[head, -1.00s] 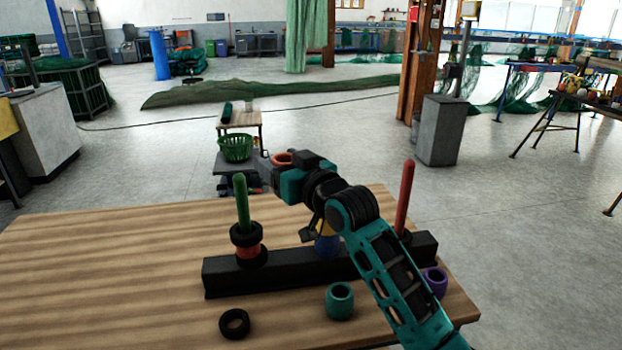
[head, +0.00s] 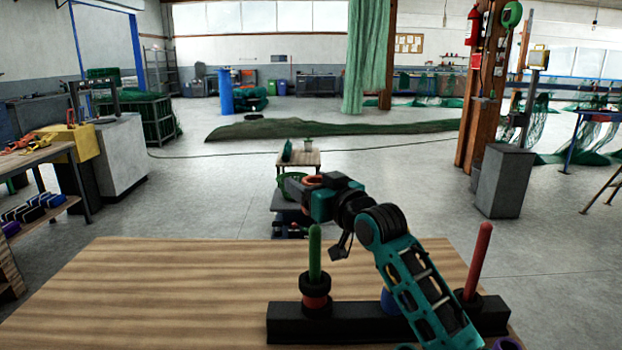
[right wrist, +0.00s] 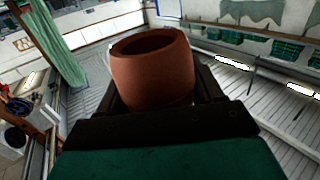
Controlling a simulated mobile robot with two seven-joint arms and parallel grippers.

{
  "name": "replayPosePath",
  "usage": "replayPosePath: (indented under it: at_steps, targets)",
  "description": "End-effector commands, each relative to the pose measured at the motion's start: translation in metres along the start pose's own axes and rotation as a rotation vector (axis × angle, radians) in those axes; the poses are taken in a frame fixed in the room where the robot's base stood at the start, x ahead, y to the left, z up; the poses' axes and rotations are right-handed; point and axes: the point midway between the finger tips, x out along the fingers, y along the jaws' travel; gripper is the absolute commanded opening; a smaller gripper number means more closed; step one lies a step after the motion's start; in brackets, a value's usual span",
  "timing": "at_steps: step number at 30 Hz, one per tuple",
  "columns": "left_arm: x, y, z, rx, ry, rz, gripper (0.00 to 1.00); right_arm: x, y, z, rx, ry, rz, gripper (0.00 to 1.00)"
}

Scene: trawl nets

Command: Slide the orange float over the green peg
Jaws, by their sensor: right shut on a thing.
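The green peg (head: 315,252) stands upright on a black bar (head: 345,325). A black ring (head: 316,282) is around its lower part, with a red ring (head: 315,302) below that. My right gripper (head: 305,188) is shut on the orange float (right wrist: 153,70), which fills the middle of the right wrist view. In the head view the orange float (head: 313,179) appears above the peg's tip and clear of it, partly hidden by the gripper. I cannot tell how far behind the peg it is. My left gripper is not in view.
A red peg (head: 478,262) stands at the bar's right end. A blue piece (head: 388,300) is partly behind my right arm. A purple ring (head: 507,343) is cut off at the bottom edge. The wooden table (head: 180,290) is clear on the left.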

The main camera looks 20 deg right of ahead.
Motion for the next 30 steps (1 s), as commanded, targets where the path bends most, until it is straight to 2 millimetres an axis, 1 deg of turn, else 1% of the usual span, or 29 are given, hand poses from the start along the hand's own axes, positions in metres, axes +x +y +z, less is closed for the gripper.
replayPosePath:
  at_steps: [1,8,30]
  targets:
    - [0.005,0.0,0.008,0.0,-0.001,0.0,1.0,0.0,0.0,0.008,0.0,0.002,0.0,0.36]
    - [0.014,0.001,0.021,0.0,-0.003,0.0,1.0,0.0,0.0,0.023,0.0,0.002,0.0,0.36]
    - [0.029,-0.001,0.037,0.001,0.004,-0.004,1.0,0.0,0.0,0.071,0.0,0.001,0.001,0.36]
